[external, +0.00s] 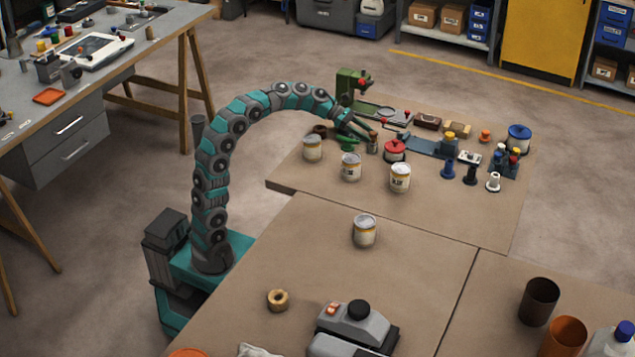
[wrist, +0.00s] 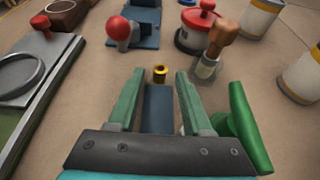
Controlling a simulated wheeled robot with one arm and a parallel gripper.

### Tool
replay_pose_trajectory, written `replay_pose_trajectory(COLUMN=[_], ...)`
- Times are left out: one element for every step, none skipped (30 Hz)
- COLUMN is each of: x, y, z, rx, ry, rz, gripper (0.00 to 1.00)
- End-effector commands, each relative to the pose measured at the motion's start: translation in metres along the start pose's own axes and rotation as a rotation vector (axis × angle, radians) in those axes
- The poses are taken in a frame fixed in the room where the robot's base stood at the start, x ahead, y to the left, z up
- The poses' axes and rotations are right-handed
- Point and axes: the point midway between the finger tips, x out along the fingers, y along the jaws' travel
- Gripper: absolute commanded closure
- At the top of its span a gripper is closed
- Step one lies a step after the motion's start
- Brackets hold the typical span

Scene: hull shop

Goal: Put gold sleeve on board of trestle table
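The gold sleeve (wrist: 160,74) is a small, short brass-coloured ring with a dark hole, seen in the wrist view between the tips of my fingers or just beyond them. My gripper (wrist: 160,82) is open, with a green finger on each side of the sleeve and neither visibly touching it. In the external view my gripper (external: 366,134) is low over the far end of the brown worktop (external: 310,180); I cannot make out the sleeve there. A table with a grey top (external: 115,62) and wooden trestle legs stands at the left, apart from the worktop.
A green-handled item (wrist: 245,130) lies close to the right finger. A wooden-handled brush (wrist: 216,48) and a red-lidded can (wrist: 196,28) stand just ahead on the right. A green-bedded machine (wrist: 35,85) is at left. Several white cans (external: 351,167) stand around my gripper.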

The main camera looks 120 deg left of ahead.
Motion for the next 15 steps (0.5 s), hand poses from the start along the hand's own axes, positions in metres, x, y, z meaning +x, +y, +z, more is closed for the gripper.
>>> replay_pose_trajectory(x=[0.000,0.000,0.000,0.000,0.000,0.000,0.000,0.000,-0.001,-0.001,-0.005,-0.011,-0.015,-0.020,-0.028], y=[0.000,0.000,0.000,0.000,0.000,0.000,0.000,0.000,0.001,0.001,0.000,0.000,0.000,-0.001,0.000], z=[0.000,0.000,0.000,0.000,0.000,0.000,0.000,0.000,0.001,0.001,0.004,0.005,0.005,0.006,0.007], rx=[0.000,0.000,0.000,0.000,0.000,0.000,0.000,0.000,0.000,0.000,-0.001,-0.001,-0.001,-0.001,-0.001], ry=[0.000,0.000,0.000,0.000,0.000,0.000,0.000,0.000,0.001,0.001,0.000,-0.001,0.000,-0.002,-0.003], rz=[0.000,0.000,0.000,0.000,0.000,0.000,0.000,0.001,0.001,0.002,0.001,0.000,0.000,-0.001,0.000], gripper=[0.49,0.49,0.49,0.49,0.49,0.49,0.49,0.49,0.49,0.49,0.49,0.49,0.49,0.49,0.49])
